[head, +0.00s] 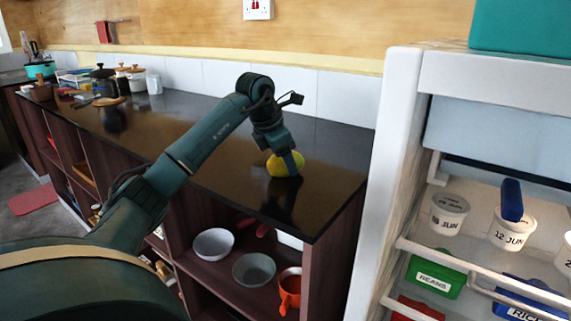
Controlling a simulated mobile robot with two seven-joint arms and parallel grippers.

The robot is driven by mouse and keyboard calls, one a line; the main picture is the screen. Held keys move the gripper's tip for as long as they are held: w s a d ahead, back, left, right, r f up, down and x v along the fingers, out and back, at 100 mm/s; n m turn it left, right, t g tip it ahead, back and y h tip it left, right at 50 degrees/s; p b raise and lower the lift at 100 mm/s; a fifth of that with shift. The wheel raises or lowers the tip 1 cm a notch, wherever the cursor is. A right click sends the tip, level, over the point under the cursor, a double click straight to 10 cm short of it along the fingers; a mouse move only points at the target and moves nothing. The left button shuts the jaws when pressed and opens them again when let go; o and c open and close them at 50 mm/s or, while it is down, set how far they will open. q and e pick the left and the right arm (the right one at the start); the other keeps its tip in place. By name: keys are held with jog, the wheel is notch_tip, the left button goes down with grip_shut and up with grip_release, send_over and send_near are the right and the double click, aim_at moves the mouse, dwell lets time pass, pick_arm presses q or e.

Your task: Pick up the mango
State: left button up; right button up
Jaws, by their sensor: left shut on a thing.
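The mango (277,166) is a yellow, rounded fruit at the right end of the dark, glossy countertop (325,172). My left gripper (288,166) reaches down to it from above and is shut on it. One finger covers the mango's right side. The mango is at or just above the counter surface; I cannot tell whether it touches. My right gripper is not in view.
An open fridge (397,150) with labelled tubs stands close on the right. Pots and jars (103,80) stand at the counter's far left. Bowls (213,243) and an orange mug (290,288) sit on shelves below. The counter's middle is mostly clear.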

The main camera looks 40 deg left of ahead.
pick_arm(q)
notch_tip(320, 180, up, 10)
jog(key=shift+p, duration=1.2)
